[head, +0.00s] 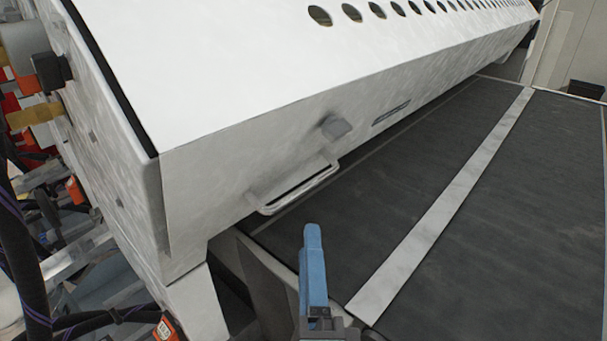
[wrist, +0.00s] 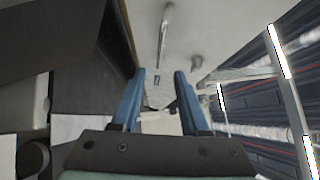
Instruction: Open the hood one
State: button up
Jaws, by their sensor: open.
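The white hood (head: 300,75) slopes across the head view, with a row of round holes along its top. A pale bar handle (head: 300,191) sticks out from the lower part of its front face. My gripper (head: 312,230) points up from the bottom of the head view, just below the handle in the picture, with a visible gap. In the wrist view my gripper (wrist: 160,72) has its two blue fingers spread, with nothing held between them. A slim bar-like part shows ahead of the fingers on a pale surface; I cannot tell whether it is the handle.
A dark grey knob (head: 336,127) and a narrow slot (head: 391,113) sit on the hood's front. A dark conveyor belt (head: 480,185) with a pale strip (head: 440,210) lies to the right. Cables and machine parts crowd the left edge.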

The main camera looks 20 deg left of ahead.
aim_at(306, 184)
jog(key=p+x, duration=0.2)
jog(key=x, duration=1)
jog(key=shift+s, duration=0.1)
jog(key=shift+d, duration=0.1)
grip_shut()
jog(key=shift+f, duration=0.1)
dwell(0.8)
